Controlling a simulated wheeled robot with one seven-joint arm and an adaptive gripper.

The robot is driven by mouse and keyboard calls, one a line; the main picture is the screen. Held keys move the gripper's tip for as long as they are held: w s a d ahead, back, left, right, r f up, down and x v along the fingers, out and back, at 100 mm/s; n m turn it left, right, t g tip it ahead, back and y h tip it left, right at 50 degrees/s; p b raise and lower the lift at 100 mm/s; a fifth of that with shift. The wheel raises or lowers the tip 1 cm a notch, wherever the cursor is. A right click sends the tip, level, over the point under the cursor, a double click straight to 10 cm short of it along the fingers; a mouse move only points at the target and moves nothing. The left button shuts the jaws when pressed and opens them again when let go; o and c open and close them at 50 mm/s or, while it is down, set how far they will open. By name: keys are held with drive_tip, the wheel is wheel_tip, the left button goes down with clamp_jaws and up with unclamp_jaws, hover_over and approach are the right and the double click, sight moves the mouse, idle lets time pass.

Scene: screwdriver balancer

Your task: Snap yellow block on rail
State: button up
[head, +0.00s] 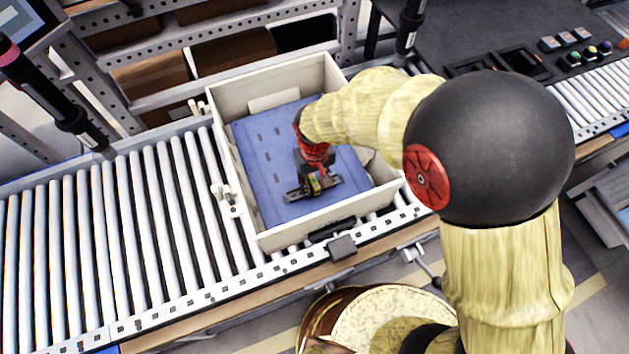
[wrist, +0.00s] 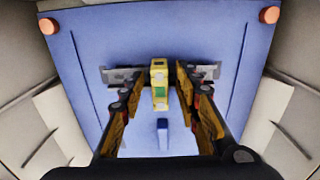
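The yellow block (wrist: 159,77), with a green patch on its face, sits at the middle of the grey rail (wrist: 205,72) in the wrist view. It overlaps the rail there; whether it is snapped on cannot be told. The rail also shows in the head view (head: 293,196), lying on the blue panel. My gripper (wrist: 159,80) points down over the rail, its fingertips on either side of the block. Narrow gaps seem to show between fingertips and block. In the head view my gripper (head: 314,182) and arm hide part of the block and rail.
The blue panel (head: 270,150) lies inside a pale crate (head: 238,212) with raised walls close around my gripper. The crate stands on a roller conveyor (head: 120,220). Two orange round pieces (wrist: 49,26) (wrist: 270,15) mark the panel's corners. A blue piece (wrist: 163,135) lies below the block.

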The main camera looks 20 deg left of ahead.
drive_tip(key=shift+r, duration=0.1)
wheel_tip(320, 180, up, 12)
idle(0.7)
idle(0.4)
drive_tip(key=s+d+r+m+t, duration=0.2)
drive_tip(key=d+r, duration=0.3)
drive_tip(key=d, duration=0.5)
drive_tip(key=s+d+r+m+t, duration=0.1)
drive_tip(key=s+d+r+m, duration=0.2)
drive_tip(key=d+r, duration=0.3)
drive_tip(key=s+d+r+m+t, duration=0.2)
drive_tip(key=d+r, duration=0.4)
drive_tip(key=d, duration=1)
drive_tip(key=shift+s+m+t, duration=0.3)
drive_tip(key=shift+s+m, duration=0.2)
drive_tip(key=shift+s, duration=0.15)
